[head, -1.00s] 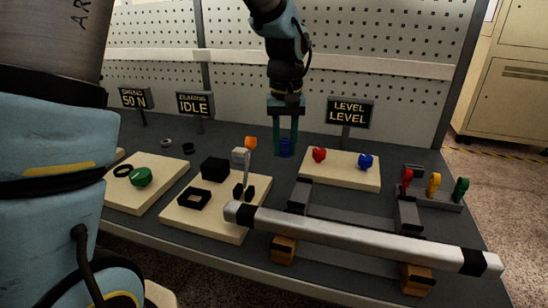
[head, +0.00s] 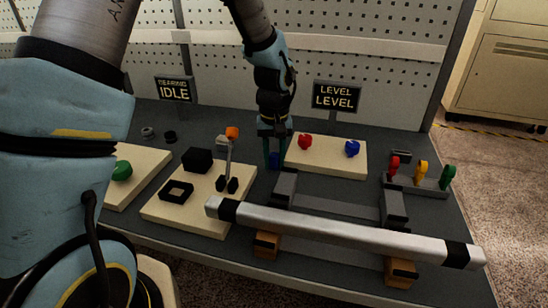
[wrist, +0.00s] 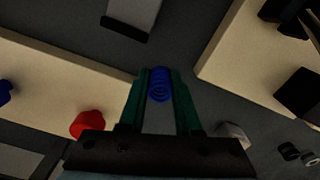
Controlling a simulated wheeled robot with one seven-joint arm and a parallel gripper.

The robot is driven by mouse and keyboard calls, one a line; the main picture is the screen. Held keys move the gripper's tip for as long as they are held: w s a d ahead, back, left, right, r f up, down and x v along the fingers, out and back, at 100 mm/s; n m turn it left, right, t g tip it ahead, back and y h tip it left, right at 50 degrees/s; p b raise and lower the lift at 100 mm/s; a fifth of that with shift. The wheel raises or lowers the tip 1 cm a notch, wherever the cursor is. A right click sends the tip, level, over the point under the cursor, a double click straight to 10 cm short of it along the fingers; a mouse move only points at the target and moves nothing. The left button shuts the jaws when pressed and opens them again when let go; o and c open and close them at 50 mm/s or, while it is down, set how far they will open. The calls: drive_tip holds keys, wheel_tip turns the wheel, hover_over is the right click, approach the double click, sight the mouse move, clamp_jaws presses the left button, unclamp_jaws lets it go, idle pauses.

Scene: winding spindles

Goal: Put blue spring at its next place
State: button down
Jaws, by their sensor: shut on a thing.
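The blue spring (wrist: 160,84) sits between the green fingertips of my gripper (wrist: 159,92) in the wrist view, and the gripper is shut on it. In the head view the blue spring (head: 274,160) shows low between the fingers of my gripper (head: 274,158), just left of the cream board with the red and blue knobs. Whether the spring touches the bench cannot be told.
A cream board (head: 345,168) carries a red knob (head: 305,142) and a blue knob (head: 352,148). Another board (head: 205,230) holds black blocks and an orange-tipped lever (head: 232,134). A long grey bar (head: 340,232) lies in front. Signs read "IDLE" (head: 174,90) and "LEVEL" (head: 336,95).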

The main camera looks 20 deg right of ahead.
drive_tip(key=shift+f, duration=0.2)
drive_tip(key=c, duration=0.6)
unclamp_jaws()
